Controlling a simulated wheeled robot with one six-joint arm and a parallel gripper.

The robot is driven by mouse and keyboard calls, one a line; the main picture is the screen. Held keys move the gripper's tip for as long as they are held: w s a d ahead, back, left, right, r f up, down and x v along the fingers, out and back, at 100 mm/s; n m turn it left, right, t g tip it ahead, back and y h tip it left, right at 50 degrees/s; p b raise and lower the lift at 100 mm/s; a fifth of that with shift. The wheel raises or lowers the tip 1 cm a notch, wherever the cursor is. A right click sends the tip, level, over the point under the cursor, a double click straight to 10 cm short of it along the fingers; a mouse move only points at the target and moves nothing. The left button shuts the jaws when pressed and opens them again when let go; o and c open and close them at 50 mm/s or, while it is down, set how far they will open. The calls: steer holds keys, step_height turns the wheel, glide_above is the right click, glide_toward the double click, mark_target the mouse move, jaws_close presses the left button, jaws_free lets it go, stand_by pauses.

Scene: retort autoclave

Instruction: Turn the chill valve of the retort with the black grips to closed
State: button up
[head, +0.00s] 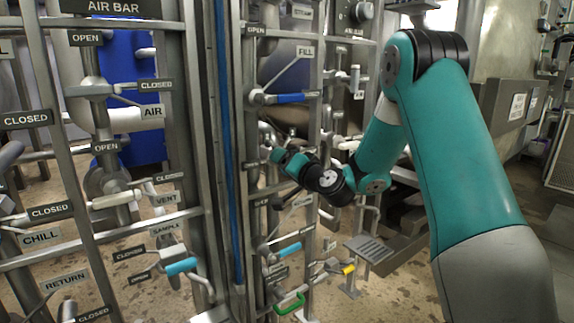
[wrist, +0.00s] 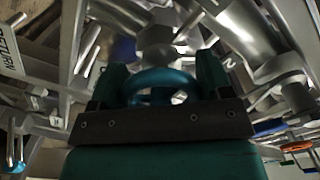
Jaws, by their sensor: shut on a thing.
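My gripper (head: 275,155) reaches into the right-hand pipe rack, below the FILL tag. In the wrist view my gripper (wrist: 160,85) has its two fingers shut on a blue curved handle (wrist: 160,77), in front of a grey valve body (wrist: 156,38). The handle's lower part is hidden by the gripper. A CHILL tag (head: 40,237) shows on the left rack, with a CLOSED tag (head: 50,211) above it. I cannot make out black grips, nor whether the held handle belongs to the chill valve.
Lower down are a yellow-grip lever (head: 347,270) and a green handle (head: 290,302). A RETURN tag (wrist: 7,50) shows in the wrist view. Pipes and rack posts crowd around my gripper.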

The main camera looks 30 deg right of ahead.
steer(key=o, duration=0.9)
steer(key=s+b, duration=0.4)
steer(key=s, duration=0.1)
steer(key=s+b, duration=0.4)
steer(key=s, duration=0.2)
steer(key=s+b, duration=0.4)
steer(key=s, duration=0.2)
steer(key=shift+s+d, duration=0.25)
steer(key=shift+d, duration=0.1)
